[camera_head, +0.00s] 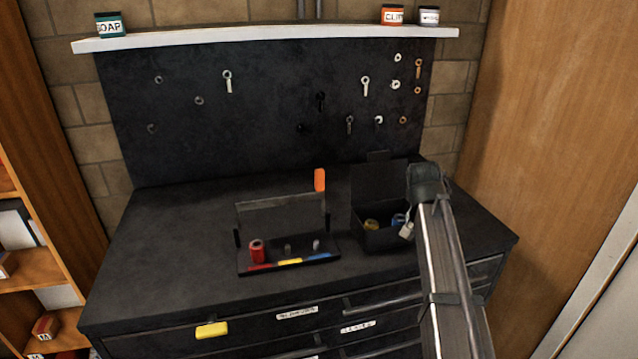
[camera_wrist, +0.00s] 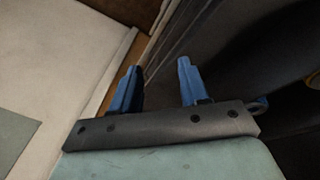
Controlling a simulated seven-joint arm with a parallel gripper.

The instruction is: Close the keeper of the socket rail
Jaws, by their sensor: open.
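The socket rail (camera_head: 290,262) is a black strip on the bench top with red, yellow and blue marks. A red socket (camera_head: 257,251) stands on its left end; two short grey posts stand bare to its right. The keeper (camera_head: 281,215) is a thin barred frame standing raised above the rail, with an orange tab (camera_head: 320,180) upright at its right end. In the wrist view my gripper (camera_wrist: 158,80) is open, its two blue fingers apart with nothing between them. The rail is not recognisable there. In the head view my arm is at the right, clear of the keeper; its fingers cannot be made out.
An open black box (camera_head: 372,238) stands right of the rail, holding a yellow socket (camera_head: 371,225) and a blue one (camera_head: 398,219). My arm passes close to its right side. A pegboard (camera_head: 270,110) rises behind. The bench top (camera_head: 170,250) left of the rail is clear.

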